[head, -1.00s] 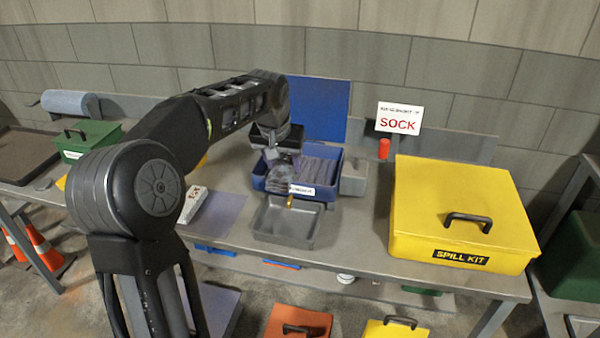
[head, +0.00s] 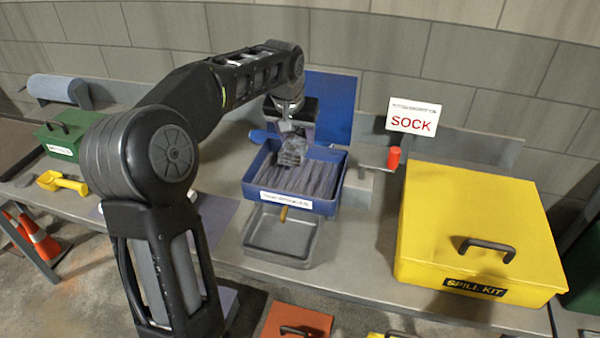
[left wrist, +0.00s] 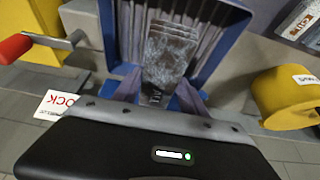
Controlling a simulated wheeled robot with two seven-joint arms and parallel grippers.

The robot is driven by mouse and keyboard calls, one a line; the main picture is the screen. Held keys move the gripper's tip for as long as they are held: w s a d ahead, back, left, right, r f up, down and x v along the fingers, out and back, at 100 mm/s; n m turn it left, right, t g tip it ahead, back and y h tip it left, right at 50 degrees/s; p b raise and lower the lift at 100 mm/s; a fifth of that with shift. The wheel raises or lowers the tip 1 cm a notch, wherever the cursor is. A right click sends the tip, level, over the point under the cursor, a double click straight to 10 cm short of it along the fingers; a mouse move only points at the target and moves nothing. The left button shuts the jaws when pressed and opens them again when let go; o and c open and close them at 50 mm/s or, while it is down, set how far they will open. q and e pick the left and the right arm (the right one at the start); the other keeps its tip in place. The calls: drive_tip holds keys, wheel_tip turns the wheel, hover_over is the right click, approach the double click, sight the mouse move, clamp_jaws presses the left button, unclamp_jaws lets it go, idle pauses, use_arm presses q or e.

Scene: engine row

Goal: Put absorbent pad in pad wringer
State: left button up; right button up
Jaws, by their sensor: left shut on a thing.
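The pad wringer (head: 338,158) is a blue tray with a grey ribbed bed, a raised blue lid behind it and a white label in front. It fills the top of the left wrist view (left wrist: 208,60). My left gripper (head: 288,130) is shut on the absorbent pad (head: 293,150), a dark grey, mottled, layered piece. The pad (left wrist: 170,55) extends from between the fingers over the ribbed bed, inside the tray's outline. I cannot tell whether it touches the bed. My right gripper is not in view.
A grey drip pan (head: 283,238) sits in front of the wringer under a brass spout. A red-handled crank (head: 393,158) is at its right. A yellow spill kit box (head: 480,225) stands farther right. A yellow scoop (head: 62,182) and green box (head: 68,135) are left.

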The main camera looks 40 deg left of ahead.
sight(292, 149)
use_arm(q)
drive_tip(key=shift+s, duration=0.15)
drive_tip(key=shift+f+p, duration=0.4)
drive_tip(key=shift+f, duration=2.75)
drive_tip(key=shift+f+p, duration=0.3)
drive_tip(key=shift+f, duration=1.6)
drive_tip(key=o, duration=1.3)
drive_tip(key=shift+f, duration=0.1)
drive_tip(key=shift+o, duration=0.2)
drive_tip(key=shift+r, duration=0.35)
drive_tip(key=b+v, duration=0.1)
drive_tip(key=v, duration=1)
drive_tip(key=shift+s+d+r+b, duration=0.15)
drive_tip(key=shift+r+b, duration=0.1)
drive_tip(key=shift+b, duration=0.05)
